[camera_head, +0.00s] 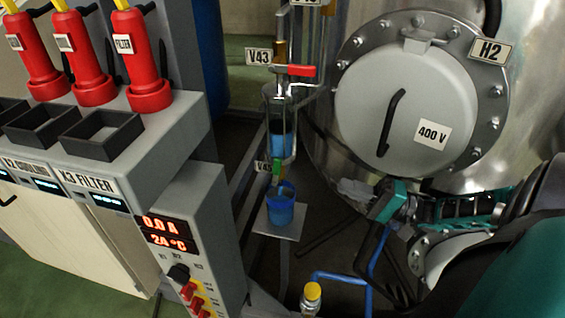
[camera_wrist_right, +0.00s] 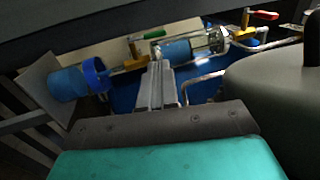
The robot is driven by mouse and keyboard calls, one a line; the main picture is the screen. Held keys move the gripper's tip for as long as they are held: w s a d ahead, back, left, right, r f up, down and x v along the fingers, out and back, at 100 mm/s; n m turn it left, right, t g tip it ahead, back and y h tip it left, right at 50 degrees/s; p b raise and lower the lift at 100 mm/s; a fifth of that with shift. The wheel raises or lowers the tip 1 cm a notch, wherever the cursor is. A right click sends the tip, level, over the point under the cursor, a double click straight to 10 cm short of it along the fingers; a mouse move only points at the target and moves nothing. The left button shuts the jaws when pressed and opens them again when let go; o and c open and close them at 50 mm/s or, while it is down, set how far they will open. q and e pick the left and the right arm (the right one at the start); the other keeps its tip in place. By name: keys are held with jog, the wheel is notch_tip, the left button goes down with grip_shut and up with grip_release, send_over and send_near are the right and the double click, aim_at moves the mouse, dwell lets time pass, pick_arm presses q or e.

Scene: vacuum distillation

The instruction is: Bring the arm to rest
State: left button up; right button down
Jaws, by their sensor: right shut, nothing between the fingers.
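My right gripper (camera_head: 352,190) comes in from the right in the head view, in front of the metal vessel. Its jaws are shut and empty, and the fingers also show in the right wrist view (camera_wrist_right: 162,85). The gripper is to the right of a blue cup (camera_head: 281,207) and apart from it. My left gripper is in neither view.
The vessel's round hatch H2 (camera_head: 365,75) is close to my right arm. A glass receiver (camera_head: 278,125) with blue liquid and a red-handled valve (camera_head: 295,71) stand above the cup. A control cabinet (camera_head: 190,215) stands left. Blue pipes (camera_head: 340,278) run below my gripper.

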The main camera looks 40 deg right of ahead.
jog(key=s+a+f+n+g+h, duration=0.1)
jog(key=a+f+n+h, duration=0.4)
jog(key=a, duration=0.7)
jog(key=s+a+f+n+g+h, duration=0.2)
jog(key=a+f+n+g+h, duration=0.2)
jog(key=a+f, duration=0.5)
jog(key=a+n+h, duration=0.2)
jog(key=a+n, duration=0.1)
jog(key=a, duration=0.1)
jog(key=shift+n, duration=0.4)
